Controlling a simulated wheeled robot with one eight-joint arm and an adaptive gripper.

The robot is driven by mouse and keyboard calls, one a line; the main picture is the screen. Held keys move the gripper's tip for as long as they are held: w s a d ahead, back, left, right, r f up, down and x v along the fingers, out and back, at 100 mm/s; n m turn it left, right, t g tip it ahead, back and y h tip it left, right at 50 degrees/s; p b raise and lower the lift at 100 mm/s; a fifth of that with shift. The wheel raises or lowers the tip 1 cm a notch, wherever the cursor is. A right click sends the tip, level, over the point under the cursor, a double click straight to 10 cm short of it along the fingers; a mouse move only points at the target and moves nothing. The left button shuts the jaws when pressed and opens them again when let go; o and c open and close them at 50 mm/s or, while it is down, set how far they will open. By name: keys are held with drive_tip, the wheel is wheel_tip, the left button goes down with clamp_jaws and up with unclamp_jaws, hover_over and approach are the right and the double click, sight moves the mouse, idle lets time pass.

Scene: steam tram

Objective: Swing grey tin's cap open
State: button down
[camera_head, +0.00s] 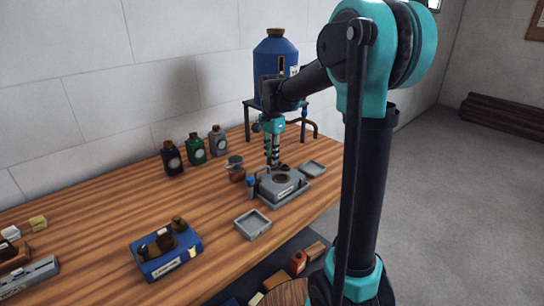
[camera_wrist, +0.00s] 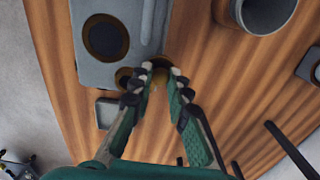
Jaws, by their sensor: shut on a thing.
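My gripper (camera_head: 272,163) reaches down from above at the tin's back edge. In the wrist view my gripper (camera_wrist: 160,70) has its fingertips closed in around a small brown cap (camera_wrist: 159,61) beside the small opening. The fingers hide most of the cap.
A blue tank (camera_head: 275,52) on a stand is behind my arm. A shallow grey tray (camera_head: 253,224) lies in front. Bottles (camera_head: 195,149) stand along the wall.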

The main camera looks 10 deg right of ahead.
idle(0.4)
drive_tip(key=c, duration=1.4)
unclamp_jaws()
drive_tip(key=shift+c, duration=0.2)
wheel_tip(320, 180, up, 12)
